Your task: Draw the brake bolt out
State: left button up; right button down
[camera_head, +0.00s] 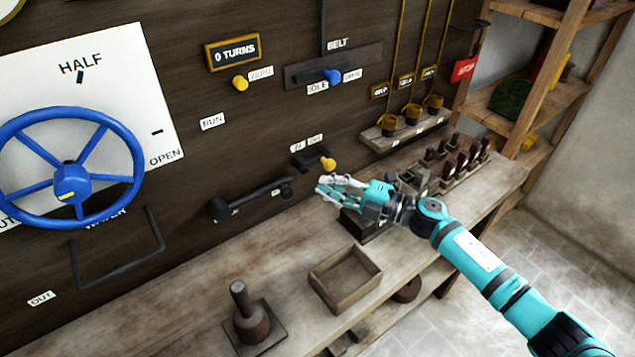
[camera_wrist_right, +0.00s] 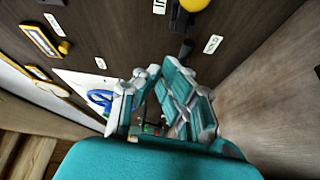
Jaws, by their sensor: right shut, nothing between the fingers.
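The yellow knob (camera_head: 328,164), which appears to be the brake bolt's handle, sits at the right end of a short dark slide on the dark wall, with two small labels just above it. The labels are too small to read surely in the head view. A yellow knob (camera_wrist_right: 193,4) is also cut off at the top edge of the wrist view, with a dark stem below it. My right gripper (camera_head: 324,190) is shut and empty, just below the knob and apart from it. Its fingers (camera_wrist_right: 152,100) fill the middle of the wrist view. My left gripper is not in view.
A dark crank lever (camera_head: 250,199) is on the wall to the left. The bench holds an open wooden box (camera_head: 345,280), a dark handled weight (camera_head: 250,318) and a rack of tools (camera_head: 462,165). A blue handwheel (camera_head: 72,183) and the belt's blue knob (camera_head: 332,76) are farther off.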

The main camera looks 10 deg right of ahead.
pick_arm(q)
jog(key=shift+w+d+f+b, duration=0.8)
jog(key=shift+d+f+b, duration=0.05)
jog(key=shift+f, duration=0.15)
pick_arm(e)
jog(key=v, duration=0.7)
jog(key=shift+w+d, duration=0.25)
jog(key=shift+w, duration=0.05)
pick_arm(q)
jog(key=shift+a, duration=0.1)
pick_arm(e)
jog(key=shift+f, duration=0.15)
